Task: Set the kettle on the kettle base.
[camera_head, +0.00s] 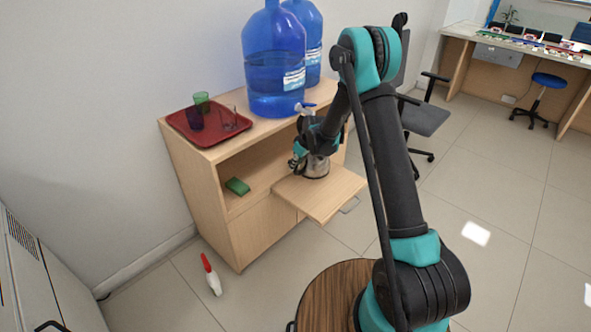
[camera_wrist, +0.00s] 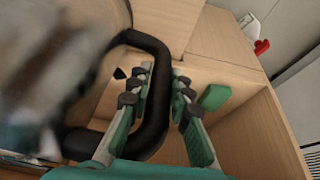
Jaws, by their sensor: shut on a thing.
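The kettle (camera_head: 317,166) is a silvery metal body at the pull-out shelf (camera_head: 325,197) of the wooden cabinet, and it looks upright. In the wrist view its body (camera_wrist: 45,70) is a blurred grey shape at the left, and its black handle (camera_wrist: 157,112) passes between my fingers. My gripper (camera_head: 299,160) is shut on this handle, and it also shows in the wrist view (camera_wrist: 163,78). No kettle base can be made out; the kettle and my arm cover part of the shelf. I cannot tell whether the kettle's underside touches anything.
A red tray (camera_head: 221,134) with cups and blue water bottles (camera_head: 276,75) stand on the cabinet top, close above my wrist. A green block (camera_head: 237,186) lies in the open compartment. The shelf's front is clear.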

